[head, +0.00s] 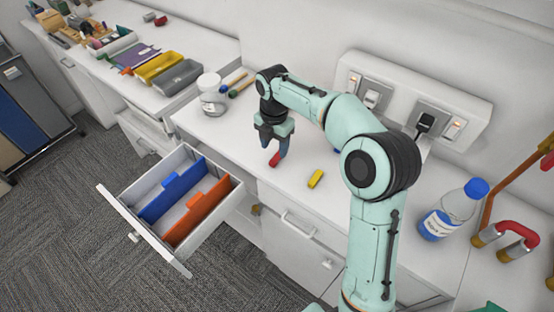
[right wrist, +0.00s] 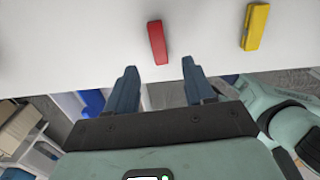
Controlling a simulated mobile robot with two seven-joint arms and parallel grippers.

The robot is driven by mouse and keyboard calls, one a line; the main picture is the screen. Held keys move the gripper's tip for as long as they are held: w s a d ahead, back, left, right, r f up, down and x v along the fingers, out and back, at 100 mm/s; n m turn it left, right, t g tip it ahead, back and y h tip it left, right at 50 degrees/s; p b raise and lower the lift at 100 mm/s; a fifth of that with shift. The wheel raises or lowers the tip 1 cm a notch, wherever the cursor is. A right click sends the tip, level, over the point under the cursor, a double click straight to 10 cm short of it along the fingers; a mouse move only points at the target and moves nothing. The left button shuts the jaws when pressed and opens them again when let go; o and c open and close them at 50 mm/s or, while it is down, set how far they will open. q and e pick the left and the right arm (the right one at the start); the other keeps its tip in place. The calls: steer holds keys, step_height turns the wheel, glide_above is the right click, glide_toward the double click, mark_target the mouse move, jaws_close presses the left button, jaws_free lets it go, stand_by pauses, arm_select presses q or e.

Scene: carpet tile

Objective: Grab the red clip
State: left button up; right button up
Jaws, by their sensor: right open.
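The red clip (head: 274,159) lies on the white counter, just below my right gripper (head: 275,146) in the head view. In the right wrist view the red clip (right wrist: 157,42) lies ahead of the two fingertips, roughly in line with the gap between them. The fingers of my right gripper (right wrist: 159,72) are spread apart with nothing between them. The gripper points down at the counter. My left gripper is not in the head view.
A yellow clip (head: 316,179) lies to the right of the red one. An open drawer (head: 118,205) with blue and orange dividers juts out below the counter. A white-lidded jar (head: 209,84) stands behind left, and a bottle (head: 452,210) stands at right. Sockets (head: 400,95) line the wall.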

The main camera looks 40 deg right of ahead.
mark_target(275, 159)
steer(key=shift+d+f+b, duration=0.1)
steer(key=shift+f+b, duration=0.2)
steer(key=shift+f, duration=2.4)
jaws_close()
